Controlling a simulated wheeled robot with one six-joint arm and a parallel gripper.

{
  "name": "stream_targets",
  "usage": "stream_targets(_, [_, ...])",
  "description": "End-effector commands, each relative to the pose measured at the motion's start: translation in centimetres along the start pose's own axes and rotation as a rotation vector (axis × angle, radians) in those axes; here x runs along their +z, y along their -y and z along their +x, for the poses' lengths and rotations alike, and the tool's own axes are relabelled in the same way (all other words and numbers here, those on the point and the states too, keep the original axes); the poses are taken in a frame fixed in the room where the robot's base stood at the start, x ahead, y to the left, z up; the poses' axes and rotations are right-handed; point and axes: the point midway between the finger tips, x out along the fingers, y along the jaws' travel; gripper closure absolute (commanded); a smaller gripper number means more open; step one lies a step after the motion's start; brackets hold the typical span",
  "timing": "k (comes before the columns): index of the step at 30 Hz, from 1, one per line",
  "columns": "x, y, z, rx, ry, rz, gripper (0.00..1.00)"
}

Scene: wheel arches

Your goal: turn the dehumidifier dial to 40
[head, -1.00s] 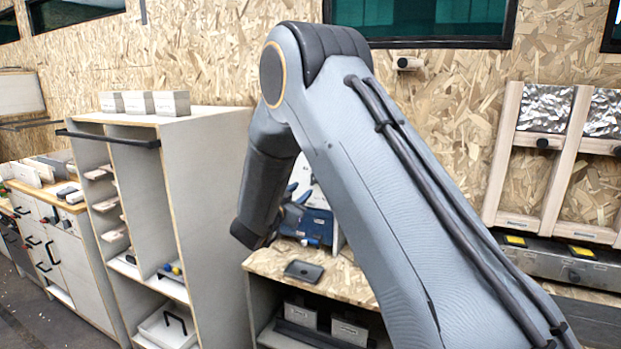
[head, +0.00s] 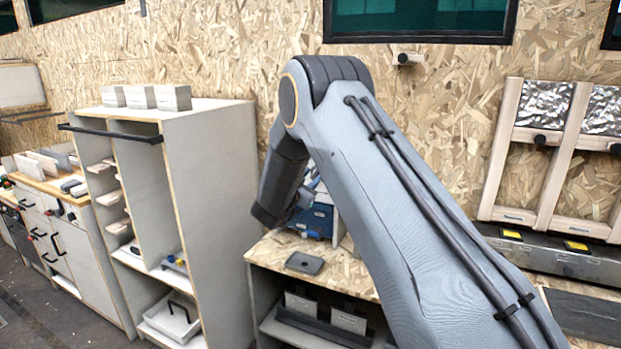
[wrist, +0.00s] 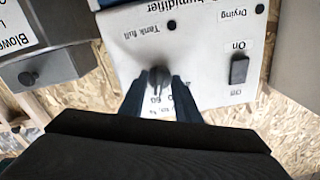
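The dehumidifier's white front panel (wrist: 205,60) fills the middle of the wrist view, with its lettering upside down. Its dark dial (wrist: 160,78) sits near the panel's middle, below the "Tank full" lamp in the picture. My gripper (wrist: 159,84) is open, with one finger on each side of the dial. Small gaps seem to show between dial and fingers; I cannot tell whether either touches. Part of the scale is visible under the dial, but the pointer's reading is unclear. In the head view my arm hides the gripper and the panel.
A black rocker switch (wrist: 239,69) marked On and Off is right of the dial. A grey blower box (wrist: 45,72) with a knob stands to the left. In the head view, a tall shelf unit (head: 215,170) stands left of my arm, and a dark tray (head: 305,263) lies on the bench.

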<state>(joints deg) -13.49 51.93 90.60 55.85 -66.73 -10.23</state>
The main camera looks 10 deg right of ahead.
Motion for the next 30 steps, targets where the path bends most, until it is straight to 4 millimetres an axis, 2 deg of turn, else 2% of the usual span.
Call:
stream_targets(1, [0.0, 0.0, -0.01, 0.0, 0.0, 0.0, 0.77])
stream_targets(5, [-0.01, 0.0, -0.02, 0.0, 0.0, 0.0, 0.99])
stream_targets(6, [-0.01, 0.0, -0.02, 0.0, 0.0, 0.0, 1.0])
stream_targets(19, [0.0, -0.02, -0.03, 0.0, 0.0, -0.072, 1.0])
stream_targets(30, [-0.02, -0.11, -0.04, 0.0, 0.0, -0.363, 1.0])
